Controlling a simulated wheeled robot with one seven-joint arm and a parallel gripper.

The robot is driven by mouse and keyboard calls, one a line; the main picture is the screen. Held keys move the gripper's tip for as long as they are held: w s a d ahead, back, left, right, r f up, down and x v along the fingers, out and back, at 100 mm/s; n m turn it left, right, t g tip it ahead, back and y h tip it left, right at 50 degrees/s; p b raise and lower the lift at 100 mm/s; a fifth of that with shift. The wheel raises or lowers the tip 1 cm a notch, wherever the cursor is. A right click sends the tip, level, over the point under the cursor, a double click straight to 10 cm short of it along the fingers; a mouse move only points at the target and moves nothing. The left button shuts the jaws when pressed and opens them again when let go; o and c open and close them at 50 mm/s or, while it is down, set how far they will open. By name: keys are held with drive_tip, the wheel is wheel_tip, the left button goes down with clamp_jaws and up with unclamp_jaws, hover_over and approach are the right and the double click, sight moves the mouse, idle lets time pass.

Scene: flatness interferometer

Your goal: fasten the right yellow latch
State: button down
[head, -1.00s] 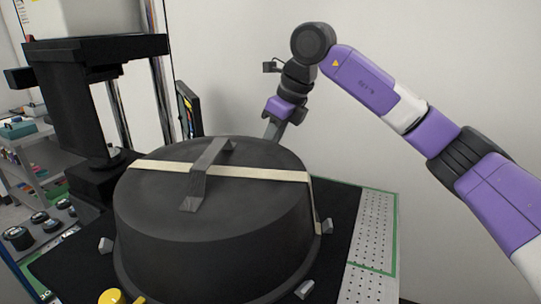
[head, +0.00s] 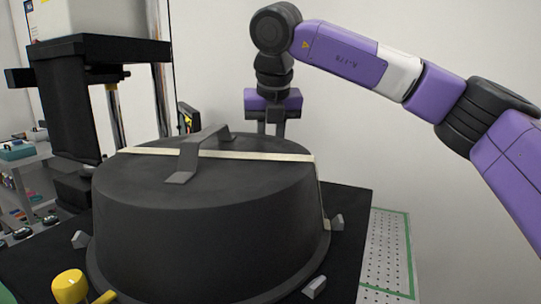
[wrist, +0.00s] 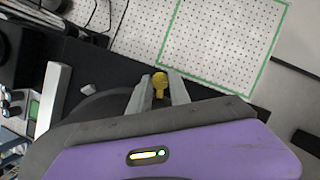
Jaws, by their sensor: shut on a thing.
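A large black round cover (head: 205,215) with a grey strap handle (head: 190,158) and a cream band stands on the dark table. In the wrist view, the right yellow latch (wrist: 159,84) lies between the two grey fingers of my gripper (wrist: 160,79), which are shut on it near the cover's edge. In the head view, my gripper (head: 271,128) points down behind the cover's far rim. Its fingertips and the latch there are hidden. Another yellow latch (head: 72,287) shows at the cover's front left.
Small grey blocks (head: 337,222) sit around the cover's base. A perforated white plate with a green border (head: 390,250) lies to the right. A tall black instrument column (head: 55,100) stands at the left, close to the cover.

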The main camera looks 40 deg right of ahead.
drive_tip(key=shift+m+h+b, duration=0.3)
drive_tip(key=shift+m+b, duration=0.3)
drive_tip(key=shift+m, duration=0.4)
drive_tip(key=c, duration=1.2)
unclamp_jaws()
drive_tip(key=shift+c, duration=0.2)
drive_tip(key=v, duration=0.8)
drive_tip(key=shift+w, duration=0.2)
